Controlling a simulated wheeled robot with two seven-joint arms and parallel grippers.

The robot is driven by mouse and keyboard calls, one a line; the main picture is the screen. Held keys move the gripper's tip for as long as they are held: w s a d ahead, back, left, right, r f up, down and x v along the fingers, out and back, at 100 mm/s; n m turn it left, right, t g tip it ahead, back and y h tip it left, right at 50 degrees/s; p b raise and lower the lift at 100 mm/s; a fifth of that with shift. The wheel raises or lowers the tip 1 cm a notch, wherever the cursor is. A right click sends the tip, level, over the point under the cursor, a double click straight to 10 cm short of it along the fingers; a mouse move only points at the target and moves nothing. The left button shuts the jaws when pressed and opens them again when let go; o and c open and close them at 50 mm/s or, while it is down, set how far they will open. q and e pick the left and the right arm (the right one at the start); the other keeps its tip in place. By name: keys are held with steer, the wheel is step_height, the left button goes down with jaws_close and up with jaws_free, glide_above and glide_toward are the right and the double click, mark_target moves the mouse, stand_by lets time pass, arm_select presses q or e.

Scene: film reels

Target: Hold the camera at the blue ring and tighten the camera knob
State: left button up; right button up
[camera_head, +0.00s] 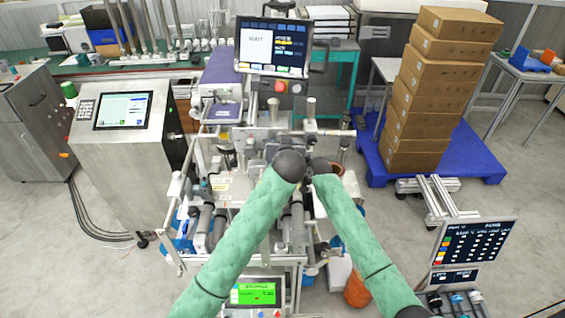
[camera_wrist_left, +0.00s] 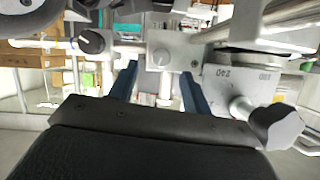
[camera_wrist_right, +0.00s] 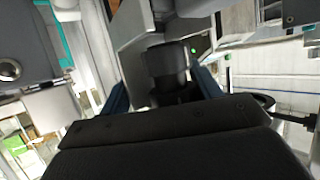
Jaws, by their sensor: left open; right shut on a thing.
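In the right wrist view my right gripper (camera_wrist_right: 160,80) is shut on a dark, blocky thing that seems to be the camera (camera_wrist_right: 166,66). A grey metal body sits just above it. I cannot make out the blue ring. In the left wrist view my left gripper (camera_wrist_left: 158,68) is open, with its blue fingers either side of a small pale cylinder (camera_wrist_left: 165,88) below a grey block (camera_wrist_left: 172,50). Dark knobs show at the left (camera_wrist_left: 92,42) and right (camera_wrist_left: 272,122); I cannot tell which is the camera knob. In the head view, my wrists hide both fingertips.
The machine (camera_head: 230,187) is crowded with rollers and brackets around both grippers. A monitor (camera_head: 273,47) stands above it. A control cabinet (camera_head: 125,125) is at the left. Stacked boxes (camera_head: 430,90) stand on a blue pallet (camera_head: 470,160) at the right. A tilted display board (camera_head: 470,245) stands front right.

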arm_select(q)
steer(key=shift+w+d+r+g+h, duration=0.8)
steer(key=shift+w+d+r+g, duration=0.35)
steer(key=shift+d+r+g, duration=1.55)
steer(key=shift+a+r+g+y, duration=1.1)
steer(key=shift+a+r+g, duration=0.8)
steer(key=shift+r, duration=0.35)
steer(key=shift+n, duration=0.4)
steer(key=x, duration=1.1)
steer(key=shift+s+a+f, duration=0.2)
steer(key=shift+f, duration=0.2)
steer(key=c, duration=1)
